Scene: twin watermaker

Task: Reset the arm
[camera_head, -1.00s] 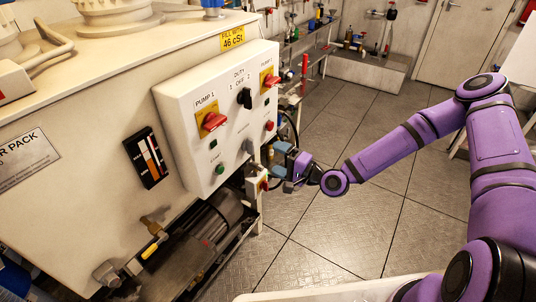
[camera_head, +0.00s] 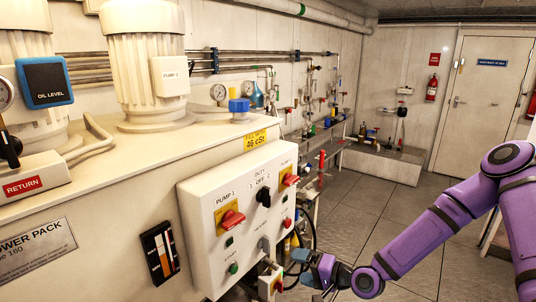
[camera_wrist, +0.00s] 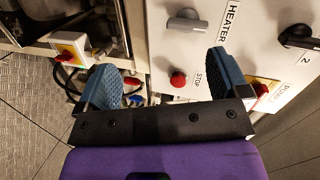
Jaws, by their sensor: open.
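My purple arm reaches in from the right in the head view. My gripper (camera_head: 305,268) is beside the lower right edge of the white control box (camera_head: 215,200). In the wrist view my gripper (camera_wrist: 160,85) shows two blue fingertips spread wide apart, with nothing between them. Past the fingers are a red STOP button (camera_wrist: 178,79), a grey HEATER knob (camera_wrist: 187,20) and a black knob (camera_wrist: 300,37) on the panel. I cannot tell whether a fingertip touches the panel.
The power pack cabinet (camera_head: 110,205) fills the left, with pump motors (camera_head: 145,60) on top. A small box with a red switch (camera_head: 270,282) sits below the control box. Tiled floor (camera_head: 365,205) lies open towards the door (camera_head: 487,100).

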